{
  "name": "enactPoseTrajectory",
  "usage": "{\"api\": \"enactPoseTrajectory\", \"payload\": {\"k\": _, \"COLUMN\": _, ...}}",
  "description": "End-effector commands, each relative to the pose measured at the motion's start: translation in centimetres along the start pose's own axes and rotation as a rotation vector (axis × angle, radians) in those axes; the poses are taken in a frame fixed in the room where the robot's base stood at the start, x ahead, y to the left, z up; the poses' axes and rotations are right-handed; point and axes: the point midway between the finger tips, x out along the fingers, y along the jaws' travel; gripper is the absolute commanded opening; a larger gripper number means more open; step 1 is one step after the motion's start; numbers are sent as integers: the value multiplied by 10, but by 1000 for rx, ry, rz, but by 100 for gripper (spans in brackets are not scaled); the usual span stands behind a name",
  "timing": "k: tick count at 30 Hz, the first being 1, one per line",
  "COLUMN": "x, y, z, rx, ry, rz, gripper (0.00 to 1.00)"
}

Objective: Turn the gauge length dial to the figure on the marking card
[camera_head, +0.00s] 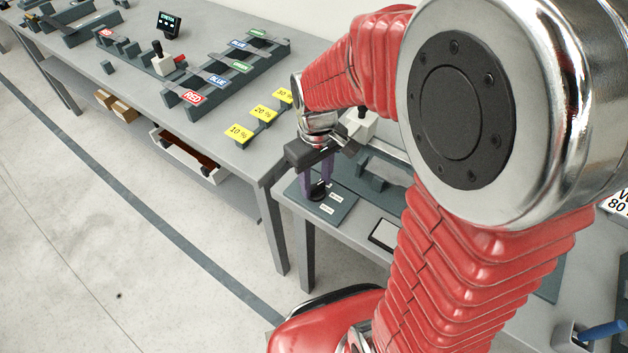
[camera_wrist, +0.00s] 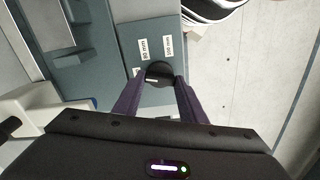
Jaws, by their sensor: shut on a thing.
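The gauge length dial (camera_wrist: 159,72) is a round black knob on a grey-green plate (camera_wrist: 150,32). In the wrist view a white label reading 80 mm (camera_wrist: 145,50) and one reading 100 mm (camera_wrist: 168,44) lie beyond it, and a third label is partly hidden at its left. My gripper (camera_wrist: 158,80) has its purple fingers on either side of the dial and is shut on it. In the head view my gripper (camera_head: 316,190) points down onto the dial at the bench's front left corner. I cannot make out the dial's pointer or a marking card for certain.
A black-framed pale panel (camera_head: 384,235) lies right of the plate. Yellow percent cards (camera_head: 239,133) and coloured racks (camera_head: 220,80) stand on the neighbouring bench. A grey fixture (camera_wrist: 70,35) stands left of the dial in the wrist view. Open floor lies beyond the bench edge.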

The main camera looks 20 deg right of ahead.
Motion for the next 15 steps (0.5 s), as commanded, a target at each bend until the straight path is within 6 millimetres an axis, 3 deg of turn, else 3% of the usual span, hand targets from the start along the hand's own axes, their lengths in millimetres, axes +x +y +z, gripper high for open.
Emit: {"api": "enactPoseTrajectory", "payload": {"k": 15, "x": 2, "y": -2, "z": 4, "rx": 479, "ry": -14, "rz": -2, "gripper": 15}}
